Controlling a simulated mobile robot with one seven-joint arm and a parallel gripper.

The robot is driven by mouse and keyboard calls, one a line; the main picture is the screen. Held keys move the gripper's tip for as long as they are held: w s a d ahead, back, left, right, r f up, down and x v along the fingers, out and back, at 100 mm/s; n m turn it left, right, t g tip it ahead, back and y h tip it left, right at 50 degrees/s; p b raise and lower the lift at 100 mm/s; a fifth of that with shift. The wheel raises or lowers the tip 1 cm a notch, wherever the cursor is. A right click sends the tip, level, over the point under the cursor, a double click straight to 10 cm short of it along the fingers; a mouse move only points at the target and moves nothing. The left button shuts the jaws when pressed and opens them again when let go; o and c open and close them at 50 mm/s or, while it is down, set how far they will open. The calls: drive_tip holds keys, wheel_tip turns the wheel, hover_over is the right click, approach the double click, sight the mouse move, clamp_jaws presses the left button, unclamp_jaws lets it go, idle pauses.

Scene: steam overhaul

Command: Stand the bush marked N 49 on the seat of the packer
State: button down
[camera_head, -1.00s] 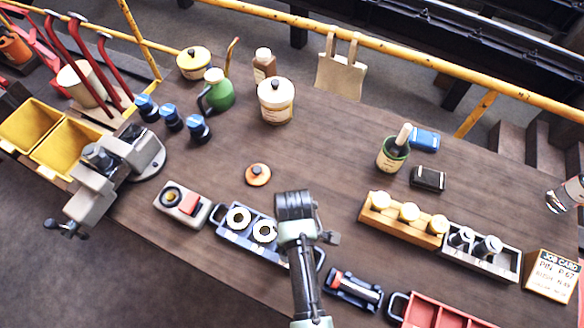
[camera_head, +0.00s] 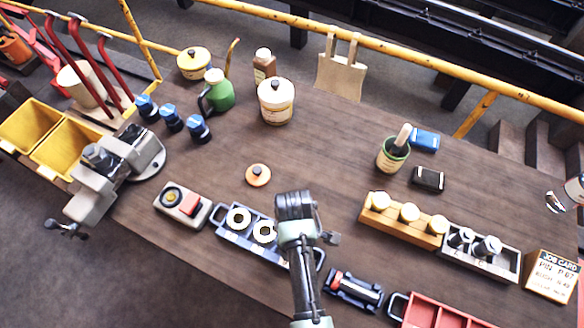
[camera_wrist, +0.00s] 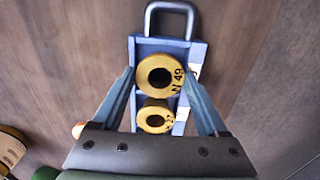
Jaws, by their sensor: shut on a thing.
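The bush marked N 49 (camera_wrist: 160,92) is a yellow-faced ring with a dark bore, upright at the handle end of a blue tray (camera_wrist: 160,46) in the wrist view. My gripper (camera_wrist: 160,76) is shut on it, one finger on each side. A second yellow-faced bush (camera_wrist: 145,122) sits beside it, its mark partly legible. In the head view my gripper (camera_head: 295,208) is over the right part of the tray (camera_head: 228,236) and hides the N 49 bush. A grey unit with a round brass-ringed fitting and red block (camera_head: 196,218) may be the packer; I cannot be sure.
A vice (camera_head: 140,150) stands at left. A wooden pin rack (camera_head: 375,220), a grey rack (camera_head: 480,265) and a job card (camera_head: 553,275) stand at right. A black-and-red tool (camera_head: 352,290) and red tray (camera_head: 425,312) lie at the front. The table's middle is mostly clear.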

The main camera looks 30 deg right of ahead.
drive_tip(key=shift+r+p, duration=1.95)
